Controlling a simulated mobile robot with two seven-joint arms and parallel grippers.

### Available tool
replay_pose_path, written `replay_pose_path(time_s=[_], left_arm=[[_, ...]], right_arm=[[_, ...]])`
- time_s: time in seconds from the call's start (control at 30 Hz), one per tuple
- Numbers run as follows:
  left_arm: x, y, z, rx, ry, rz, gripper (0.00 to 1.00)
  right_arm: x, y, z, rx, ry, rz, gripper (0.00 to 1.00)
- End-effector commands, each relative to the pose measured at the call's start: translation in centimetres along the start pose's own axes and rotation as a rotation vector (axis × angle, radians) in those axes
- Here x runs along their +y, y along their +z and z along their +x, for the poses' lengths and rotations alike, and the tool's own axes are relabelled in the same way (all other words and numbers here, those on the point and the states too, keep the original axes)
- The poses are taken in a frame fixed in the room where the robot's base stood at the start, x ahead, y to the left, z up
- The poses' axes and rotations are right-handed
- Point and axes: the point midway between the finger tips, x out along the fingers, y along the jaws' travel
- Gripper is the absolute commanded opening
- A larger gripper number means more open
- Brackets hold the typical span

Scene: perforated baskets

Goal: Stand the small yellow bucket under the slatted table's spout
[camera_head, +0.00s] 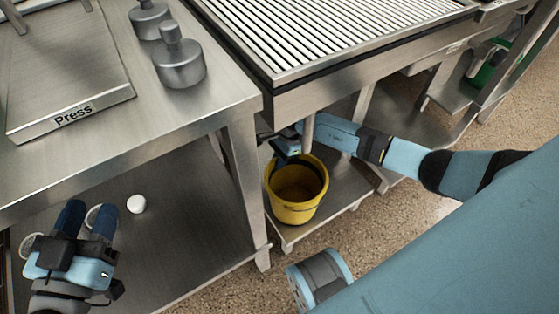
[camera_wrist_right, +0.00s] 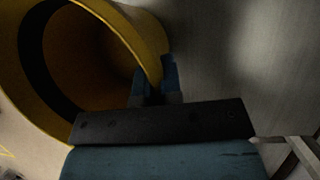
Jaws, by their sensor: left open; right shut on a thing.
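The small yellow bucket (camera_head: 285,214) is upright over the lower shelf beneath the slatted table (camera_head: 330,28), with its opening facing up. I cannot tell if its base touches the shelf. The table's spout (camera_head: 308,134) is a short grey pipe whose lower end shows just above the bucket's far rim. My right gripper (camera_head: 285,152) is shut on the bucket's rim at the far left side. In the right wrist view the fingers (camera_wrist_right: 155,85) pinch the wall of the bucket (camera_wrist_right: 125,25). My left gripper (camera_head: 88,207) is open and empty at the lower left.
A steel table (camera_head: 110,150) on the left carries a flat press (camera_head: 70,75) and two metal weights (camera_head: 180,65). A small white round object (camera_head: 136,203) lies on its lower shelf. Table legs stand close to the bucket's left. Speckled floor (camera_head: 400,220) is open at the right.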

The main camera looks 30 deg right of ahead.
Motion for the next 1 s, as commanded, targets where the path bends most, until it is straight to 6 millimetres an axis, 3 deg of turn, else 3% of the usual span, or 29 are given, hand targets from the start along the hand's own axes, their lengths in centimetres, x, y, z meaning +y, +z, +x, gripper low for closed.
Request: replay_pose_path(time_s=[1.0], left_arm=[[0.2,1.3,-0.1,-0.003,-0.002,-0.012,0.43]], right_arm=[[-0.1,-0.5,1.2,0.0,0.0,0.0,0.0]])
